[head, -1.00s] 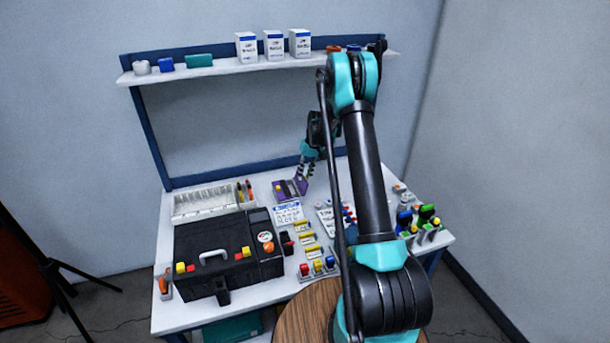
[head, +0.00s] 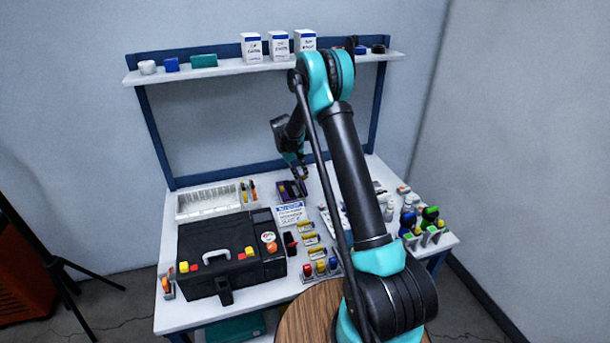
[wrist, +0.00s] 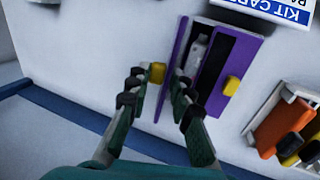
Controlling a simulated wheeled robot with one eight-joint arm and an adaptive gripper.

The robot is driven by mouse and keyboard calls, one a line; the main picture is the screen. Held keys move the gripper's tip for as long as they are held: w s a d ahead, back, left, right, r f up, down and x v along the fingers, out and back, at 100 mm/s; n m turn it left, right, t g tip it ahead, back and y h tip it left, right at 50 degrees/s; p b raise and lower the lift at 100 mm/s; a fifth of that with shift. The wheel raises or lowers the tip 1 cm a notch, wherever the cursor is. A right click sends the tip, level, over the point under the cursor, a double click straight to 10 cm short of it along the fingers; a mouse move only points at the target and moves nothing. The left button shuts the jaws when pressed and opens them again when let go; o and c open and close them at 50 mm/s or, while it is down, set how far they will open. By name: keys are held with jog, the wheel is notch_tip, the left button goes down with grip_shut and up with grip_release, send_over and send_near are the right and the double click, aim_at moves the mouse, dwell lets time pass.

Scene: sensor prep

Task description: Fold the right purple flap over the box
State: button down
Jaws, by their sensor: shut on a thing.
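The small purple box (wrist: 207,78) stands on the bench with a dark interior and a pale bottle (wrist: 195,55) inside. It also shows small at the back of the bench in the head view (head: 284,190). Its right flap (wrist: 172,70) stands up, nearly edge-on, at the left in the wrist view, with a yellow tab (wrist: 157,72). My gripper (wrist: 158,98) is shut on this flap, its fingers on both sides.
A white card (head: 291,213) lies in front of the box. A tray with orange and yellow-handled tools (wrist: 287,132) stands beside it. A black case (head: 225,255) fills the bench's left front. Bottles and clamps (head: 420,225) crowd the right. A shelf (head: 220,68) is above.

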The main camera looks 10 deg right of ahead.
jog(key=a+h, duration=0.2)
jog(key=h, duration=0.1)
jog(key=a+t+h, duration=0.1)
jog(key=shift+s+a+f+h, duration=0.25)
jog(key=shift+s+f+h, duration=0.05)
jog(key=shift+f+h, duration=0.1)
jog(key=shift+s+a+f+t+h, duration=0.15)
jog(key=shift+a+f+h, duration=0.15)
jog(key=shift+h, duration=0.45)
jog(key=shift+a+f+t+h, duration=0.1)
jog(key=shift+a+f+h, duration=0.25)
jog(key=shift+h, duration=0.35)
jog(key=shift+s+a+f+t+h, duration=0.15)
jog(key=shift+a+h, duration=0.25)
jog(key=shift+h, duration=0.35)
